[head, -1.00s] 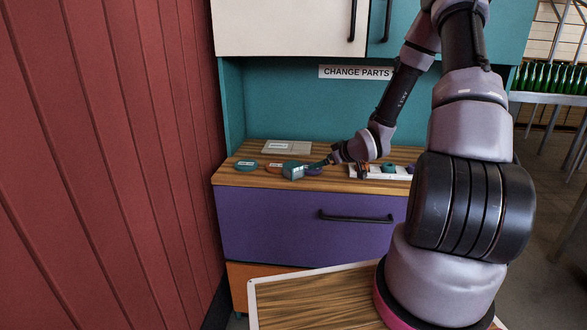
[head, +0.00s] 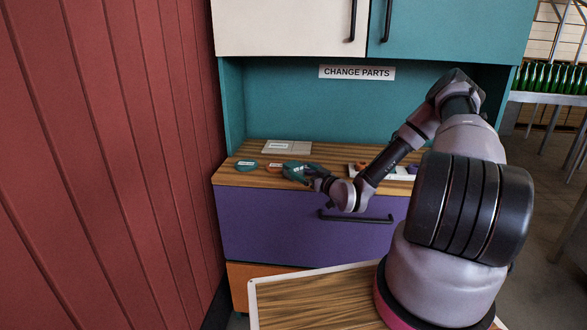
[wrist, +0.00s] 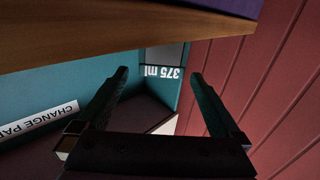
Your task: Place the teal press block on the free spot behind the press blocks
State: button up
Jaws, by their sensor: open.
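In the head view, my gripper (head: 306,174) is low over the wooden counter, among the row of press pieces. A teal piece with a pale label (head: 290,171) is at its fingertips, partly hidden by the dark fingers. I cannot make out its full outline or whether a finger touches it. In the wrist view, my gripper (wrist: 163,78) is open, its two fingers well apart. An upside-down label reading 375 ml (wrist: 163,72) shows between them.
A grey plate (head: 287,147) with a label lies behind the row. A pale tray (head: 400,174) with coloured pieces stands at the right, partly behind my arm. The counter's front edge, above the purple drawer (head: 265,219), is close. A red wall (head: 110,150) stands at the left.

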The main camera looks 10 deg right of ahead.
aim_at(293, 164)
jog(key=x, duration=0.5)
jog(key=shift+w+a+f, duration=0.1)
jog(key=shift+w+a, duration=0.15)
jog(key=shift+w, duration=0.05)
jog(key=c, duration=1.5)
jog(key=shift+r, duration=0.3)
jog(key=shift+c, duration=0.2)
notch_tip(293, 164, up, 9)
jog(key=shift+d+f, duration=0.15)
jog(key=shift+f, duration=0.05)
jog(key=s+d+m+t+h, duration=0.2)
jog(key=s+d+m+h, duration=0.3)
jog(key=s+d+h, duration=0.3)
jog(key=s+d, duration=0.1)
jog(key=s, duration=0.2)
jog(key=shift+s, duration=0.15)
